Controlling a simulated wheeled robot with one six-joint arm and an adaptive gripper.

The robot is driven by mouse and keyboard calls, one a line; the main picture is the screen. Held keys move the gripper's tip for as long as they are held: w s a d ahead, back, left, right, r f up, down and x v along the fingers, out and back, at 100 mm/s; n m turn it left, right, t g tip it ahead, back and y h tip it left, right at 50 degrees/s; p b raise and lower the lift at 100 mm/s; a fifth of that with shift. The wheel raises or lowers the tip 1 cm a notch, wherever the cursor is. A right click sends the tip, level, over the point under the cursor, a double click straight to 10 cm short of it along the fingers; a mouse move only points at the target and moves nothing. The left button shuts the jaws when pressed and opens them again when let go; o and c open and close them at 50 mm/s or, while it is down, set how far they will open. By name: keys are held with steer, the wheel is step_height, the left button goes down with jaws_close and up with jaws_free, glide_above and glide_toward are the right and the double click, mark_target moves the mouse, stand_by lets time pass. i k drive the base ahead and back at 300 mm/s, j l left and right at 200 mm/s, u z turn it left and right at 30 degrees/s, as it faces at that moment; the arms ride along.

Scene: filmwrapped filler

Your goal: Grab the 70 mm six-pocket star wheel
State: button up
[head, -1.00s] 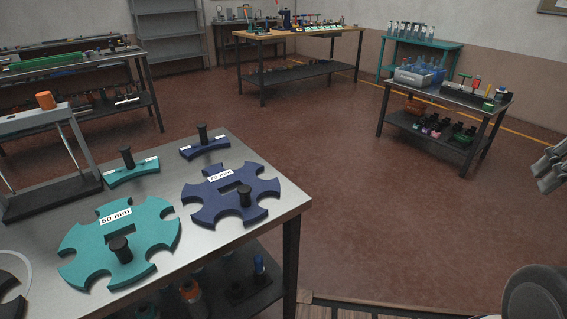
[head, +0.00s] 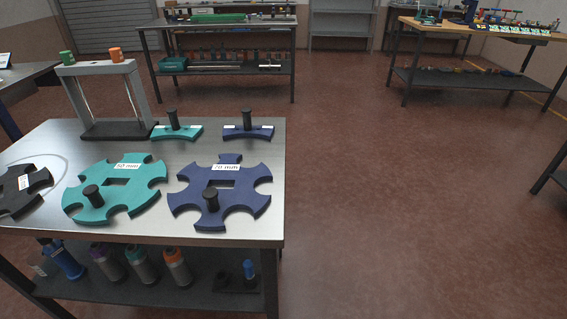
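The 70 mm star wheel (head: 243,197) is a flat dark blue disc with rounded pockets around its rim, a slot in the middle and a white "70 mm" label. It lies flat on the steel table (head: 262,228), near its right front corner. A black knob handle (head: 211,201) stands upright on its front part. A matching dark blue curved piece (head: 256,133) with its own black knob lies behind it. My gripper is not in view.
A teal 50 mm star wheel (head: 142,181) lies close to the left, with a black wheel (head: 14,199) beyond. A teal curved piece (head: 187,134) and a grey frame stand (head: 148,95) are behind. Open floor (head: 400,200) lies right.

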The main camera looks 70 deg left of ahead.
mark_target(214, 203)
steer(key=i+l, duration=0.1)
steer(key=i, duration=0.3)
steer(key=i+u, duration=0.1)
steer(key=i, duration=0.3)
steer(key=i+u, duration=0.25)
steer(key=u, duration=0.15)
steer(key=i+u, duration=0.25)
steer(key=u, duration=0.15)
steer(key=i+l+u, duration=0.1)
steer(key=i+u, duration=0.15)
steer(key=u, duration=0.15)
steer(key=i+j+u, duration=0.1)
steer(key=u, duration=0.4)
steer(key=i+u, duration=0.3)
steer(key=u, duration=0.2)
steer(key=i+u, duration=0.25)
steer(key=u, duration=0.25)
steer(key=i+l+u, duration=0.15)
steer(key=u, duration=0.35)
steer(key=i+l+u, duration=0.2)
steer(key=u, duration=0.3)
steer(key=i+l+u, duration=0.15)
steer(key=u, duration=0.2)
steer(key=i+l+u, duration=0.15)
steer(key=u, duration=0.2)
steer(key=i+l+u, duration=0.35)
steer(key=k+j, duration=0.1)
